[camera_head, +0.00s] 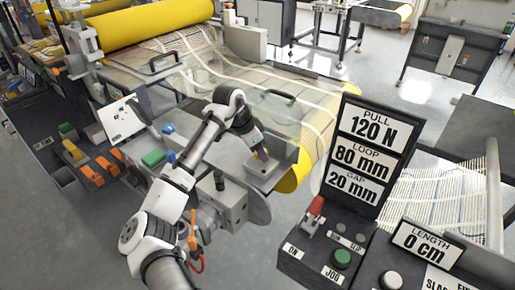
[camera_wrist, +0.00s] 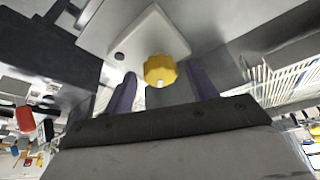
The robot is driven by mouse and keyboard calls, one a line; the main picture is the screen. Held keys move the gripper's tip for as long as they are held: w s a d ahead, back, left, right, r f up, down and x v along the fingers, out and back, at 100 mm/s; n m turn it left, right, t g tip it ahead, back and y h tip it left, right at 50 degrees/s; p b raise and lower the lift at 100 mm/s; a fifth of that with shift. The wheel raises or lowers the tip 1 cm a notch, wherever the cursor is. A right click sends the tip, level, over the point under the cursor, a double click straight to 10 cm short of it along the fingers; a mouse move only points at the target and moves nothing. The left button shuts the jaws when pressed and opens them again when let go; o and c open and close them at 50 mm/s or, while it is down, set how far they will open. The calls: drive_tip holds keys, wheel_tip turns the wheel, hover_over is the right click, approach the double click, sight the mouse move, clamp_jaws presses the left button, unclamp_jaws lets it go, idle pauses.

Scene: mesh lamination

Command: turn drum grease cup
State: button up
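The yellow, ridged grease cup (camera_wrist: 160,71) sits on a pale plate (camera_wrist: 150,32) in the wrist view, with a small light mark on its near edge. My gripper (camera_wrist: 160,88) has its two purple fingers spread apart, one to each side of the cup in the picture. I cannot tell whether the fingertips reach down around the cup or stop short of it; no contact shows. In the head view my gripper (camera_head: 262,153) points down just above a grey block (camera_head: 266,176) beside the drum end. The cup is too small to make out clearly there.
The yellow drum (camera_head: 290,178) with mesh stands right behind the block. A panel with PULL, LOOP and GAP signs (camera_head: 366,150) and a red lever (camera_head: 313,212) stands at right. A console with orange and green switches (camera_head: 90,174) is at left. Open floor lies at front left.

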sight(251, 163)
drive_tip(key=shift+r, duration=0.1)
drive_tip(key=shift+a+r+b, duration=0.1)
drive_tip(key=shift+r+b, duration=0.15)
drive_tip(key=shift+b, duration=0.2)
drive_tip(key=shift+s+a+r+b, duration=0.25)
drive_tip(key=shift+a+r+b, duration=0.15)
drive_tip(key=shift+a+r, duration=0.1)
drive_tip(key=shift+s+a+r+b, duration=0.25)
drive_tip(key=shift+a+r+b, duration=0.1)
drive_tip(key=shift+a+b, duration=0.1)
drive_tip(key=s+a+b, duration=0.2)
drive_tip(key=s+a, duration=0.3)
drive_tip(key=a, duration=0.4)
drive_tip(key=shift+a+r, duration=0.2)
drive_tip(key=shift+a, duration=0.1)
